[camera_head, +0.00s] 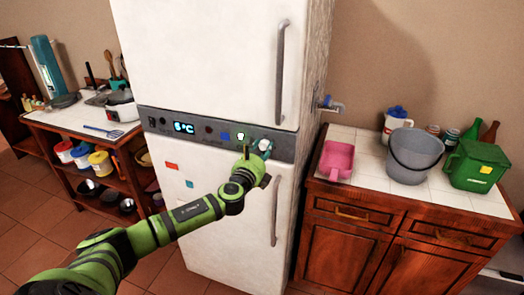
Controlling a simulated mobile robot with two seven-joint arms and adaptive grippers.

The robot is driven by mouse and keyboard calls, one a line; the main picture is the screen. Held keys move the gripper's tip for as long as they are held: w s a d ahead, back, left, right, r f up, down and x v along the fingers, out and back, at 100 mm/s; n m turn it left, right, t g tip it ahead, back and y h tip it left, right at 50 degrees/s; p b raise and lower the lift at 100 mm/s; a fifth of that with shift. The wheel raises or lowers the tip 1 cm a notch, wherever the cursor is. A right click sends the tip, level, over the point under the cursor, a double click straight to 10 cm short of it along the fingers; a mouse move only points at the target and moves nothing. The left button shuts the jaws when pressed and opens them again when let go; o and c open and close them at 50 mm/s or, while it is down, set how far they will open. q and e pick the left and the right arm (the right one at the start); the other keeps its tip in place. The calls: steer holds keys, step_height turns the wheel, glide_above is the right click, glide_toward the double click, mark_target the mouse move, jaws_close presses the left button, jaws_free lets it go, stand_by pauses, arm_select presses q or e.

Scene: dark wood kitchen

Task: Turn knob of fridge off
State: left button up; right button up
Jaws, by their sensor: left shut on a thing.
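The white fridge (200,60) stands in the middle of the head view, with a grey control panel (210,134) across its front between the two doors. The panel has a lit display reading about 5°C (184,127) and several small buttons. A pale knob (265,144) is at the panel's right part. My left gripper (258,150) is at this knob and shut on it; the fingers are small and partly hidden by the wrist. The green left arm reaches in from the lower left. My right gripper is not in view.
The upper door handle (280,70) and lower door handle (275,212) are close to the knob. A counter with a pink container (337,161), grey bucket (415,155) and green bin (475,165) stands right. A shelf unit with cookware (122,104) stands left.

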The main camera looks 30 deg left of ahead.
arm_select(q)
steer(key=shift+f, duration=0.15)
steer(key=shift+d+f, duration=0.1)
stand_by(0.3)
